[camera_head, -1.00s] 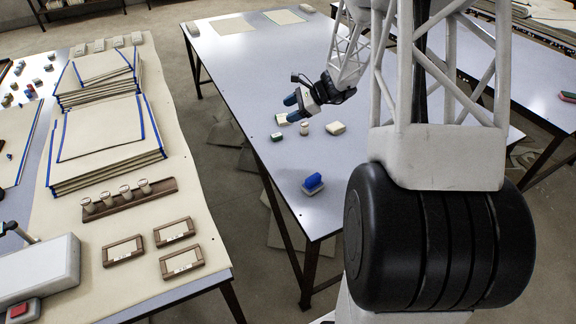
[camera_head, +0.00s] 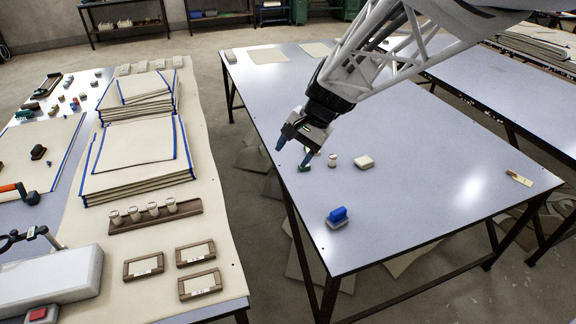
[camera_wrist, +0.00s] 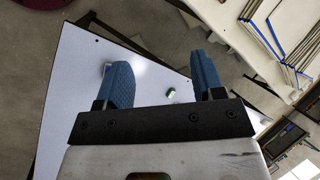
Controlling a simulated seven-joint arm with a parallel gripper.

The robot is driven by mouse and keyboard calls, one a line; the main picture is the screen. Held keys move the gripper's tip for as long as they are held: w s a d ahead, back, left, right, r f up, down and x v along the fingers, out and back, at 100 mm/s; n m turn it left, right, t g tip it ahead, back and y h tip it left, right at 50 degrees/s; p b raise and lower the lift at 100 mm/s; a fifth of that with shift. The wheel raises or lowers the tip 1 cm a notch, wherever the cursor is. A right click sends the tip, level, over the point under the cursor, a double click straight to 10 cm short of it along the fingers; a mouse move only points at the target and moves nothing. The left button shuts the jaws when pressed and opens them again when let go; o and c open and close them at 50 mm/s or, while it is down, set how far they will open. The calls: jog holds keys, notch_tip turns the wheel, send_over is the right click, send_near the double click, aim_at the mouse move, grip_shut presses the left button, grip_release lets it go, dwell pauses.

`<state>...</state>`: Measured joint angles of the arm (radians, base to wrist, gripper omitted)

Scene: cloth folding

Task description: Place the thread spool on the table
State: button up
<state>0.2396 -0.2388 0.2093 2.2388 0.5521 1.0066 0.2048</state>
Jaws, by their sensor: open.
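A small pale spool-like cylinder (camera_head: 332,160) stands upright on the grey-white table (camera_head: 430,185). Several similar spools (camera_head: 153,209) stand in a row in a brown wooden rack on the left table. My gripper (camera_head: 294,150) has blue fingers that hang above the left edge of the grey-white table, left of the single cylinder. In the wrist view my gripper (camera_wrist: 165,85) has its fingers wide apart with nothing held between them. A small dark green object (camera_wrist: 171,92) shows below, between the fingers. A pale object is partly hidden behind the left finger.
A cream block (camera_head: 364,163) and a blue-topped block (camera_head: 337,217) are on the grey-white table; its right half is mostly clear. Cloth stacks (camera_head: 137,150) with blue edges and framed labels (camera_head: 200,284) cover the left table. A gap separates the tables.

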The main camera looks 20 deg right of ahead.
jog(key=s+a+r+n+h, duration=0.1)
jog(key=s+n, duration=0.2)
jog(key=s, duration=0.3)
jog(key=s+a+r+n+t+h, duration=0.1)
jog(key=s+n+h, duration=0.1)
jog(key=s, duration=0.5)
jog(key=s+a+r+n+h, duration=0.1)
jog(key=s+r+n+h, duration=0.1)
jog(key=s, duration=0.5)
jog(key=shift+a+n, duration=0.3)
jog(key=shift+n, duration=0.5)
jog(key=shift+o, duration=0.5)
jog(key=shift+w, duration=0.1)
